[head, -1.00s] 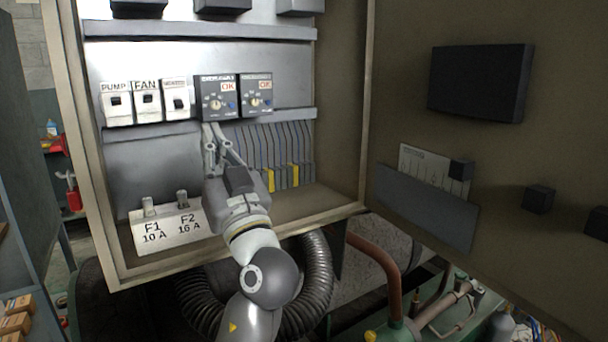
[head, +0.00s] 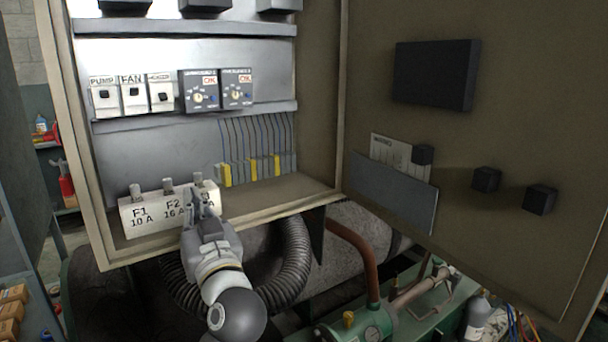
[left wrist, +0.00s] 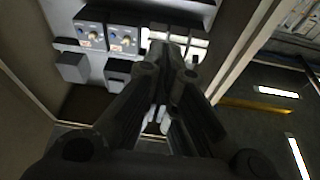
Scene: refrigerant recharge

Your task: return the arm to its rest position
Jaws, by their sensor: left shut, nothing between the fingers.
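My left gripper (head: 197,197) is shut and empty. In the head view it is in front of the cabinet's lower front edge, overlapping the right part of the fuse block (head: 140,228) and hiding some of its label. In the left wrist view the shut fingers (left wrist: 160,112) fill the middle, with the relays and switches of the cabinet beyond them. My left arm comes up from the bottom of the head view. My right gripper is in neither view.
The open cabinet (head: 103,255) holds PUMP and FAN switches (head: 133,97), two dial relays (head: 237,90) and a terminal strip (head: 255,168). Its door (head: 400,285) stands open on the right. A black hose (head: 295,262) and a copper pipe (head: 362,260) run below.

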